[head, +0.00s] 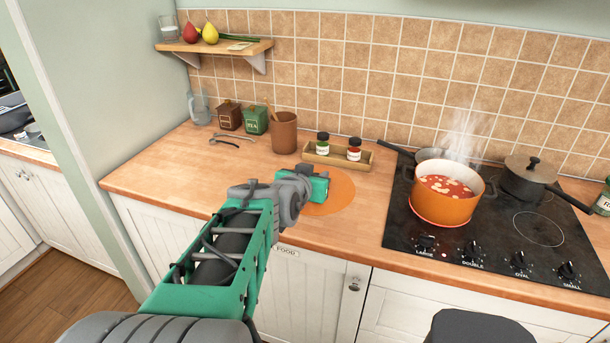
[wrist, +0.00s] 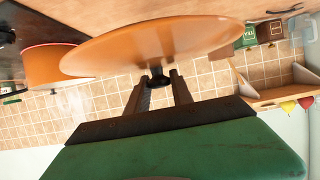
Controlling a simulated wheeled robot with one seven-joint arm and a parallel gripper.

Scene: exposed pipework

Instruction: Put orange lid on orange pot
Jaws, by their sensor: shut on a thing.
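The orange pot (head: 447,199) stands on the black stove, full of red soup with pale pieces and steaming. The orange lid (head: 338,193) is a round disc over the wooden counter, left of the stove; my arm partly covers it in the head view. In the wrist view my gripper (wrist: 160,82) is shut on the dark knob of the lid (wrist: 150,50). From the head view I cannot tell how high the lid is above the counter.
A black lidded pot (head: 528,182) and a small pan (head: 430,155) stand on the stove (head: 420,237) around the orange pot. A wooden tray (head: 337,160) with two jars and a brown cup (head: 284,132) are behind the lid. The front-left counter is clear.

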